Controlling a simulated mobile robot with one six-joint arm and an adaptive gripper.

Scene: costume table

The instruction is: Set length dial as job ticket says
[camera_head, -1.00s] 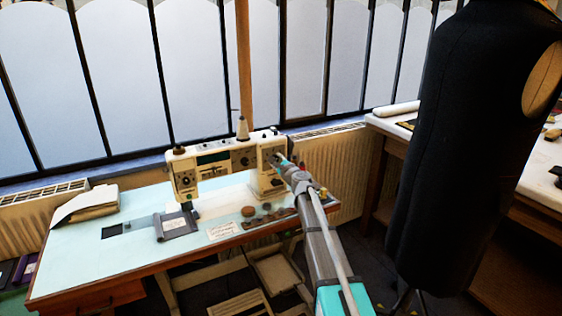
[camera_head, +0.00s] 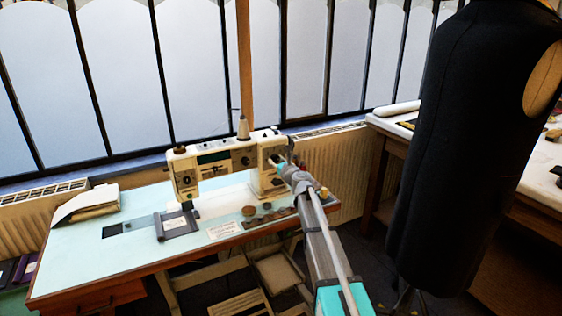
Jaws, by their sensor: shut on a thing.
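The cream sewing machine (camera_head: 212,157) stands on the pale blue table (camera_head: 75,255), with several knobs and dials on its front. My gripper (camera_head: 276,162) is at the machine's right-hand column, shut on the length dial there. The fingers and wrist hide most of that dial, and its marks are too small to read. A white printed card (camera_head: 225,229), perhaps the job ticket, lies near the table's front edge. Its writing is not legible from here.
A dark grey folded piece with a white label (camera_head: 176,223) lies below the needle end. Several small round items (camera_head: 249,211) sit by the machine's base. A cloth stack (camera_head: 88,205) lies at left. A black dress form (camera_head: 455,150) stands right of my arm.

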